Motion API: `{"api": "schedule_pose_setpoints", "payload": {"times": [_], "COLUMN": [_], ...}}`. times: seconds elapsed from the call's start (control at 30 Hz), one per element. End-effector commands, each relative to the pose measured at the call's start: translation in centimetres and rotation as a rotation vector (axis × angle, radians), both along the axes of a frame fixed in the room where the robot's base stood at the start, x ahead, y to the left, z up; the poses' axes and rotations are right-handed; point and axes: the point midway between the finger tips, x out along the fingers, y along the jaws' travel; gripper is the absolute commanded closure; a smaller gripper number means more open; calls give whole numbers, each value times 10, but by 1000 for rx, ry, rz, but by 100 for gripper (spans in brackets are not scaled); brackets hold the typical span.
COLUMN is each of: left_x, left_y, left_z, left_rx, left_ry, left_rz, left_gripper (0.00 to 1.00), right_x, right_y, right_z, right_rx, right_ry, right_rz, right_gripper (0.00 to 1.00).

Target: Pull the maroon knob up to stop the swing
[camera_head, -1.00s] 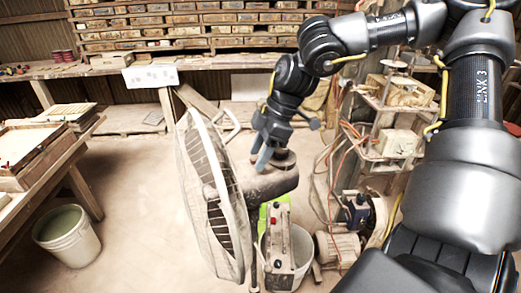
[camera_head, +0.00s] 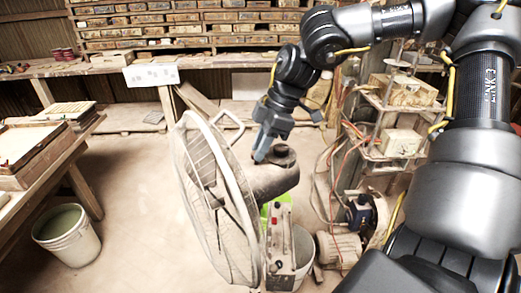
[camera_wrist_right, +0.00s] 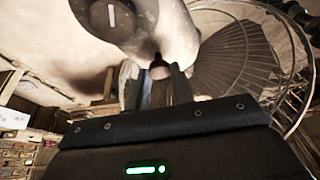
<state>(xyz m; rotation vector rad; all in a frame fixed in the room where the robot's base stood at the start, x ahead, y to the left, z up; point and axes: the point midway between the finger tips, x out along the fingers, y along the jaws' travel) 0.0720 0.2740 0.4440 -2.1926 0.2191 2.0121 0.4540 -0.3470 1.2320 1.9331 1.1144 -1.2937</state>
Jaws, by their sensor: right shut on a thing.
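The floor fan stands in the middle of the head view, with its round wire cage (camera_head: 213,200) facing left and its dusty motor housing (camera_head: 272,182) behind it. My right gripper (camera_head: 262,154) reaches down to the top of the housing, close behind the cage. In the right wrist view, its two dark fingers are shut on the small maroon knob (camera_wrist_right: 160,70), which shows dull and brownish between the tips. A round dark cap with a light slot (camera_wrist_right: 112,15) sits on the housing beside it. The knob is hidden by the fingers in the head view. My left gripper is out of view.
A grey bucket (camera_head: 303,250) and a box with a red button (camera_head: 280,238) stand below the housing. A wooden rack with a motor and hoses (camera_head: 400,140) is at the right. A bench (camera_head: 50,150) and another bucket (camera_head: 68,236) are at the left.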

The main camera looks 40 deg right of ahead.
Motion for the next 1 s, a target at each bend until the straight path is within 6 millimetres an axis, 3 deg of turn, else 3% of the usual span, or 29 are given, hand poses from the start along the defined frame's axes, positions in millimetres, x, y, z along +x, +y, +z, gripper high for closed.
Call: {"api": "schedule_pose_setpoints", "payload": {"times": [0.13,0.17,0.33,0.8,1.0], "left_x": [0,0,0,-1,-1], "left_y": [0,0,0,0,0], "left_z": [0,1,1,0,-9], "left_rx": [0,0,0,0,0], "left_ry": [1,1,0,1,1], "left_rz": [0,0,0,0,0], "left_gripper": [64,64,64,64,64], "right_x": [-5,-5,-4,-3,-7], "right_y": [2,2,2,0,-9], "right_z": [-2,-2,-1,1,24], "right_rx": [4,4,4,3,3], "right_ry": [17,17,13,5,1], "right_rz": [12,12,11,6,4], "right_gripper": [100,74,54,54,54]}}
